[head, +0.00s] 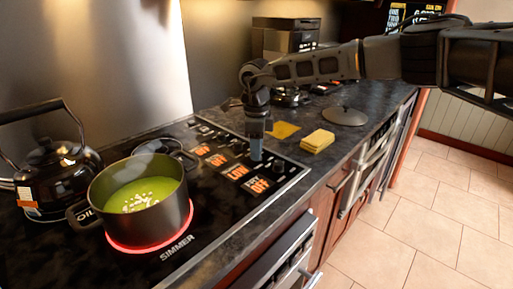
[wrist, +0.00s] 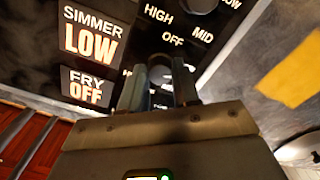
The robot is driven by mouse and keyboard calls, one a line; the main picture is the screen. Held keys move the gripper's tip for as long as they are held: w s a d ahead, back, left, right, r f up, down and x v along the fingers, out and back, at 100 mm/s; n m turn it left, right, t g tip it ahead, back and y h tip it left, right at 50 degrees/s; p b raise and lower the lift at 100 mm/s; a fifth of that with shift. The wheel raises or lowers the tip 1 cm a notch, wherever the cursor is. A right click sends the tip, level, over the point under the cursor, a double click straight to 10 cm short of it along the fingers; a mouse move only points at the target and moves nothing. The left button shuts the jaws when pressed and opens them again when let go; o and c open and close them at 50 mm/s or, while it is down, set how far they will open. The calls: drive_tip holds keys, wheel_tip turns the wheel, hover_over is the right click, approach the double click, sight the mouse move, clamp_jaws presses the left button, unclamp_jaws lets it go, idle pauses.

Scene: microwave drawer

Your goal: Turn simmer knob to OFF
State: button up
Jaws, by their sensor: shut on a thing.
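My gripper (head: 256,157) points down at the stove's control panel, its fingers shut around a knob that is mostly hidden, in line with the lit SIMMER LOW display (head: 237,173). This looks like the simmer knob. In the wrist view my gripper (wrist: 173,80) has its fingertips at the knob, among printed HIGH, MID and OFF marks. The simmer display (wrist: 91,35) reads LOW there. The burner marked SIMMER (head: 176,248) glows red under a dark pot (head: 118,215) of green soup.
The FRY display (wrist: 87,88) reads OFF, and the neighbouring knob (head: 278,166) is close on the right. A black kettle (head: 48,165) stands at left.

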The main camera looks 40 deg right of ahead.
clamp_jaws()
drive_tip(key=n+b, duration=0.1)
drive_tip(key=n, duration=0.4)
drive_tip(key=shift+n+b, duration=0.35)
drive_tip(key=shift+n, duration=0.05)
drive_tip(key=n+b, duration=0.1)
drive_tip(key=n, duration=0.3)
drive_tip(key=shift+n, duration=2)
drive_tip(key=o, duration=0.7)
unclamp_jaws()
